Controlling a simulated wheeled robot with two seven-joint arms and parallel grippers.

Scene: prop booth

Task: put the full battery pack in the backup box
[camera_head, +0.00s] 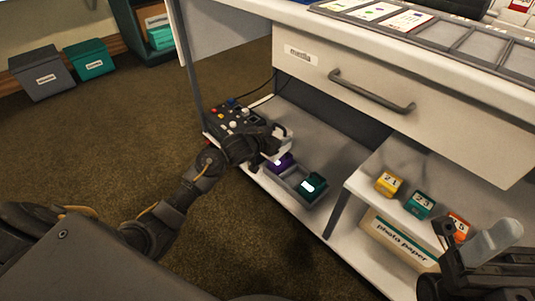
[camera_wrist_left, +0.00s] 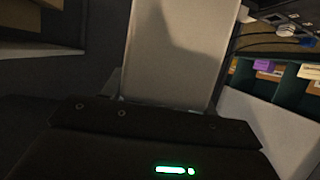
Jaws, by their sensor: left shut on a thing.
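In the head view my left gripper (camera_head: 277,148) reaches in over the lower shelf of the desk. It is shut, its tips at a purple pack (camera_head: 281,164) at the back end of a small grey tray (camera_head: 291,186); the gripper partly hides this pack. A teal pack (camera_head: 313,185) with a bright white mark sits at the tray's near end. In the left wrist view a pale, flat finger-like part (camera_wrist_left: 172,55) fills the middle and hides the grip; a green bar glows on a dark surface below. My right gripper (camera_head: 470,240) is at the lower right, its opening unclear.
A grey box (camera_head: 42,78) and a teal box (camera_head: 90,63) stand on the floor at the back left, labels unreadable. Yellow (camera_head: 389,183), teal (camera_head: 420,204) and orange (camera_head: 458,226) numbered blocks stand above a photo paper box (camera_head: 398,243). A handled drawer (camera_head: 390,95) overhangs the shelf.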

